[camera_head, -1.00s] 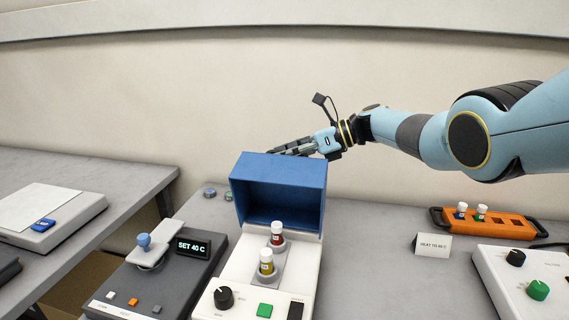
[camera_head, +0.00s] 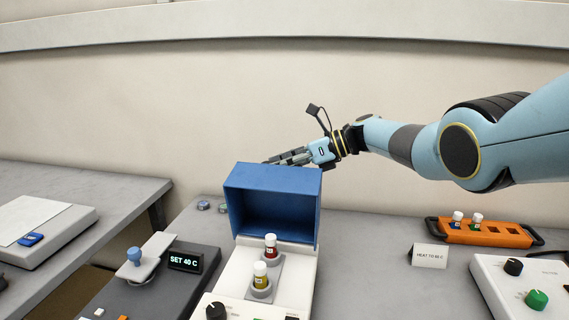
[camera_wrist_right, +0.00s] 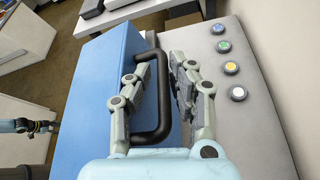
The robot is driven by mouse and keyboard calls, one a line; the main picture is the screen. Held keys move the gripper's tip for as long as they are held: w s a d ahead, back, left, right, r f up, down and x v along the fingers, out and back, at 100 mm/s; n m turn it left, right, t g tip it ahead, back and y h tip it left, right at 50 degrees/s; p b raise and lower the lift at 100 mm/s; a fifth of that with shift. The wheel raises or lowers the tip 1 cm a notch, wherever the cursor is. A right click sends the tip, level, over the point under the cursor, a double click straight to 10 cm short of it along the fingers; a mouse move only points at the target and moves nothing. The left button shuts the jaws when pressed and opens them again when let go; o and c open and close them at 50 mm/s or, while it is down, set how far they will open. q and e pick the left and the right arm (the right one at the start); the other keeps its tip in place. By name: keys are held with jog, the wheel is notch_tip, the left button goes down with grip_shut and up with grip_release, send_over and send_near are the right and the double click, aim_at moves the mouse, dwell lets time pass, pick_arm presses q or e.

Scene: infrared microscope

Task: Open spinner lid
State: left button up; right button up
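The spinner is a white device (camera_head: 240,260) with its blue lid (camera_head: 266,213) raised and its hollow side facing me. A red-labelled vial (camera_head: 270,247) and a yellow-labelled vial (camera_head: 260,275) stand upright in it. My right gripper (camera_head: 277,160) is behind the lid, its tips partly hidden. In the right wrist view, its fingers (camera_wrist_right: 162,75) are apart, on either side of the lid's black handle (camera_wrist_right: 164,95). The blue lid (camera_wrist_right: 105,75) is left of the handle. A small blue and dark shape at that view's left edge may be my left gripper (camera_wrist_right: 38,127).
A dark device with a SET 40 C display (camera_head: 185,261) stands close left of the spinner. An orange rack (camera_head: 490,234) holds two vials at right, behind a white knob box (camera_head: 525,285). A card (camera_head: 430,256) stands before the rack. Bench between spinner and card is clear.

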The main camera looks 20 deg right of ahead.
jog(key=v, duration=1.2)
jog(key=shift+c, duration=0.3)
